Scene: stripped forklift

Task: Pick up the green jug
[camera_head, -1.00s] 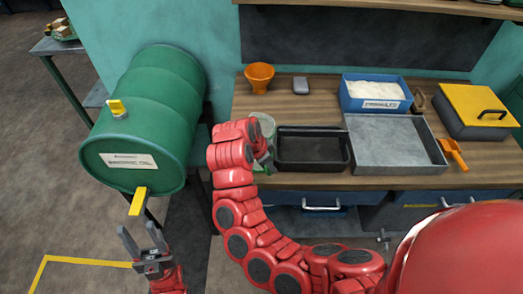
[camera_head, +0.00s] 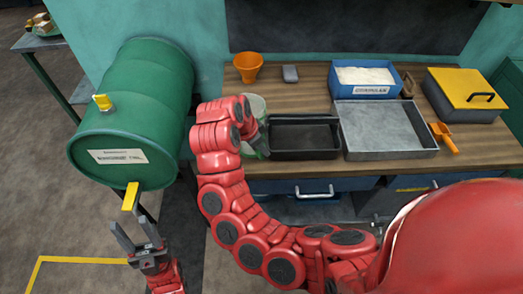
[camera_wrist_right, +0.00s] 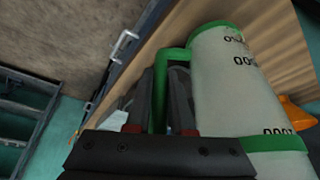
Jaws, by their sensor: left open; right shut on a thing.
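The green jug (camera_head: 257,105) has a pale body marked with a scale, and green rims and handle. It is at the left end of the workbench, beside the black tray, partly hidden by my right arm. In the right wrist view the jug (camera_wrist_right: 235,90) looks tilted. My right gripper (camera_head: 263,140) is shut on its green handle (camera_wrist_right: 161,90), with the fingers (camera_wrist_right: 175,100) against it. I cannot tell whether the jug's base touches the bench. My left gripper (camera_head: 135,228) is open and empty, low in front of the green drum.
The green drum (camera_head: 135,110) with a yellow tap (camera_head: 131,196) lies left of the workbench (camera_head: 300,97). On the bench are an orange funnel (camera_head: 248,66), black tray (camera_head: 304,137), grey tray (camera_head: 385,130), blue bin (camera_head: 362,92), orange scoop (camera_head: 444,138) and yellow-lidded box (camera_head: 468,95).

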